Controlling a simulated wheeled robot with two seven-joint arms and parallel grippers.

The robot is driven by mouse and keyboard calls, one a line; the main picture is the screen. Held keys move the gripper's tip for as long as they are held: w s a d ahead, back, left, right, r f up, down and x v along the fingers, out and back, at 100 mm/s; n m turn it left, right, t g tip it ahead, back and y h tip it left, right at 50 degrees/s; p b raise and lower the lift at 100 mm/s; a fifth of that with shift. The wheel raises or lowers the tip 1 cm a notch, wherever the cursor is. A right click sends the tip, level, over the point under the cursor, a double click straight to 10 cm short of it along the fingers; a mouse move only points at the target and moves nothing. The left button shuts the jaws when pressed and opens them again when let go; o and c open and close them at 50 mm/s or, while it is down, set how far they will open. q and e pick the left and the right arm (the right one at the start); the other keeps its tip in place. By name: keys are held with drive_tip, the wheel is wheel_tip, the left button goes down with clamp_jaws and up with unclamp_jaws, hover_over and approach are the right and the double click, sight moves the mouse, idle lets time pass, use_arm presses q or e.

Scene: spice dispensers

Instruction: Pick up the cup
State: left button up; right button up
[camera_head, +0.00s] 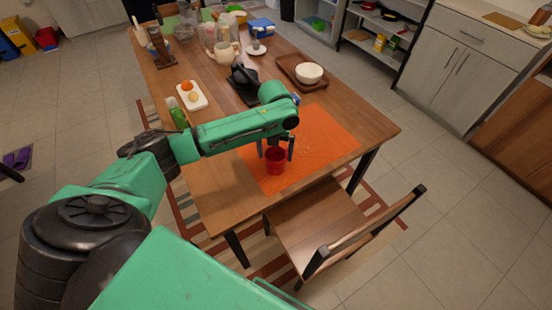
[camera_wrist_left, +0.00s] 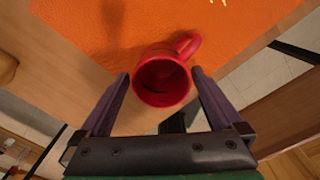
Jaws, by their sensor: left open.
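A red cup (camera_head: 275,160) stands upright on the front edge area of the orange mat (camera_head: 318,137), on the wooden table. In the left wrist view the cup (camera_wrist_left: 163,80) shows its open top, with its handle pointing up and right. My left gripper (camera_head: 276,151) is open right at the cup, its fingers pointing down. In the left wrist view the fingers of the gripper (camera_wrist_left: 160,82) lie to the left and right of the cup's near part, with small gaps visible. My right gripper is not in view.
A wooden chair (camera_head: 318,215) stands at the table's near side. A white tray (camera_head: 192,96) with fruit, a green can (camera_head: 178,116), a white bowl (camera_head: 309,72) on a brown tray and a teapot stand farther back. The mat's right part is mostly clear.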

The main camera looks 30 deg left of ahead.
use_arm(q)
drive_tip(key=shift+d+f, duration=0.1)
drive_tip(key=shift+f, duration=0.55)
drive_tip(key=c, duration=1.4)
